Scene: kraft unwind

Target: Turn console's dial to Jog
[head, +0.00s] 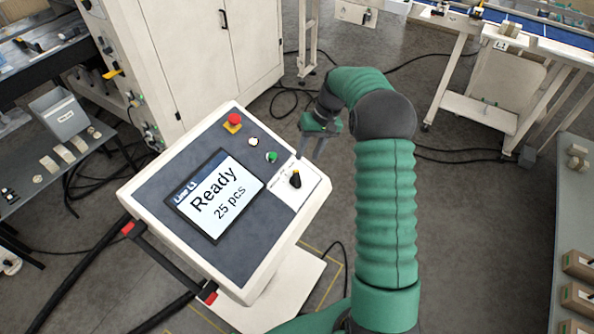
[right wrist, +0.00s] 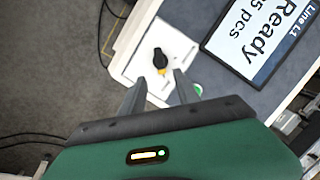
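The console (head: 150,195) has a slanted dark panel with a white plate at its right side. On that plate sits the dial (head: 295,180), a black knob with a yellow mark; its labels are too small to read. The dial also shows in the right wrist view (right wrist: 160,62), just beyond the fingertips. My right gripper (head: 312,152) is beyond the console's right edge, above and apart from the dial. In the right wrist view its two fingers (right wrist: 158,82) are spread with nothing between them. My left gripper is not in view.
The panel carries a screen (head: 215,195) reading "Ready 25 pcs", a red button (head: 234,120), a white button (head: 253,142) and a green button (head: 271,157). A white cabinet (head: 215,50) stands behind. A black rail (head: 170,262) runs along the console's lower left edge.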

